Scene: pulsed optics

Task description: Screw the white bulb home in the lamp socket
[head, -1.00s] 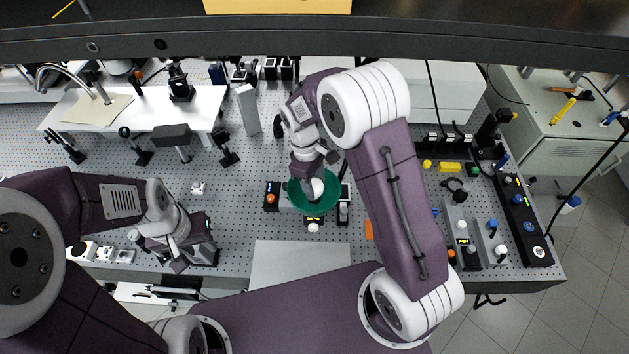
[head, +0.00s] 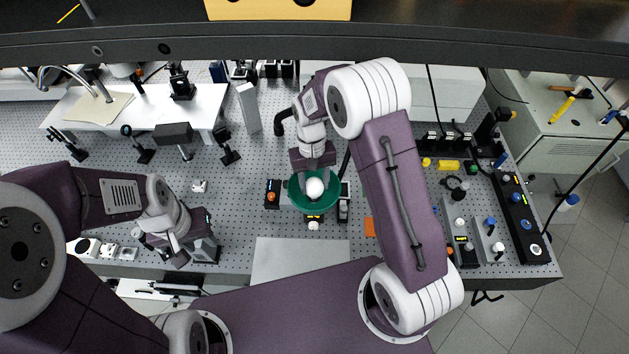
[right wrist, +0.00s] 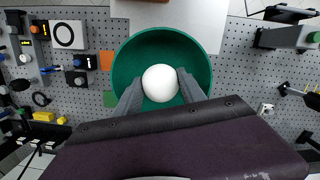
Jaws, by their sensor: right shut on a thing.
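The white bulb (head: 315,187) stands in the middle of the green bowl-shaped lamp shade (head: 327,205). The bulb also shows in the right wrist view (right wrist: 160,83), with the shade's green rim (right wrist: 205,60) around it. My right gripper (head: 315,184) reaches down into the shade from the back. In the right wrist view its two grey fingers (right wrist: 160,88) are shut on the bulb, one on each side. The socket and the bulb's base are hidden under the globe. My left gripper (head: 178,260) is low at the left, far from the lamp; its jaws are unclear.
Small boxes with knobs (head: 272,194) flank the shade. An orange square (head: 369,227) lies to its right. A grey plate (head: 300,262) lies in front. Optics and control boxes (head: 462,245) stand at the right. The perforated board between left gripper and lamp is mostly clear.

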